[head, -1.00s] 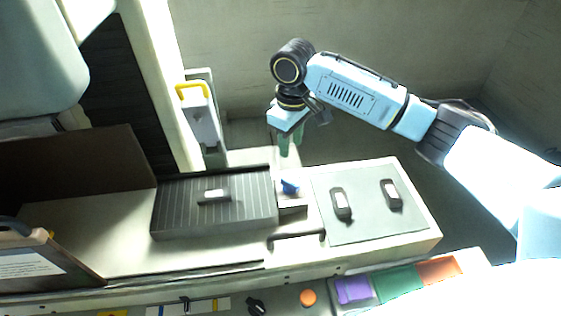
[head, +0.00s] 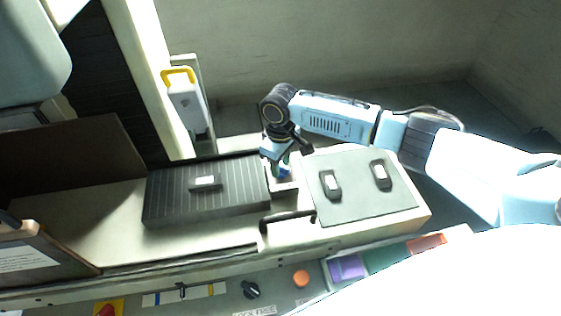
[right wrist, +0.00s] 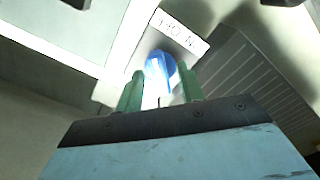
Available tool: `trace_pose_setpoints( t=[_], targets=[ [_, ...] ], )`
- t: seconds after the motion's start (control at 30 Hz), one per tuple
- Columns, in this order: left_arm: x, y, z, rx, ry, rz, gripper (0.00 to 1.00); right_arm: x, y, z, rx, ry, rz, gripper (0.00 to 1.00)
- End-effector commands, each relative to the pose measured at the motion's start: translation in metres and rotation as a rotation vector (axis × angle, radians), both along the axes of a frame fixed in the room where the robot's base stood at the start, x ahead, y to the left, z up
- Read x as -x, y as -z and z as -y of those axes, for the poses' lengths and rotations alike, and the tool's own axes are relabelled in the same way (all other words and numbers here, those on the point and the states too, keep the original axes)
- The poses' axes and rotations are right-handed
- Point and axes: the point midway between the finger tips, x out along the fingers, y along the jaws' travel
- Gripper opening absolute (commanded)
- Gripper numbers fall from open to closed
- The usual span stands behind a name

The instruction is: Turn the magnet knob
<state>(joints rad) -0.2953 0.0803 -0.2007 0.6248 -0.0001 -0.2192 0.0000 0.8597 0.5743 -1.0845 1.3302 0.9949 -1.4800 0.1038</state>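The magnet knob (right wrist: 160,72) is blue with a pale pointer ridge. In the right wrist view it sits on a light plate beside a label (right wrist: 180,34) whose end reads "N". My right gripper (right wrist: 160,90) has its green fingers apart, one on each side of the knob's near part; I cannot tell whether they touch it. In the head view the right gripper (head: 284,166) is over the knob (head: 285,172), which it partly hides, at the right end of the ribbed dark magnet plate (head: 165,208). My left gripper is not in view.
A grey mat (head: 348,208) with two dark blocks lies right of the knob. A dark bar handle (head: 286,219) is on the near edge. A white unit with a yellow handle (head: 180,74) stands behind. A control panel with an orange button (head: 301,279) runs along the front.

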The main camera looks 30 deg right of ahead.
Motion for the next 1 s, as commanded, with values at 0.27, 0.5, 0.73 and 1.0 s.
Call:
trace_pose_setpoints(
  t=[0.27,0.5,0.73,1.0],
  targets=[
    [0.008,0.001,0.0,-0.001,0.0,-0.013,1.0,0.0,0.0,0.0,0.0,0.0,0.0,0.22],
    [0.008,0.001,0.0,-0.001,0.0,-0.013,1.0,0.0,0.0,0.0,0.0,0.0,0.0,0.0],
    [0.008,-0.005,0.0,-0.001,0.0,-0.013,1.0,0.0,-0.002,0.0,-0.001,0.021,0.0,0.0],
    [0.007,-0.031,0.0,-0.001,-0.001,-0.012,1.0,0.001,-0.004,-0.001,-0.002,0.156,-0.004,0.0]
  ],
)
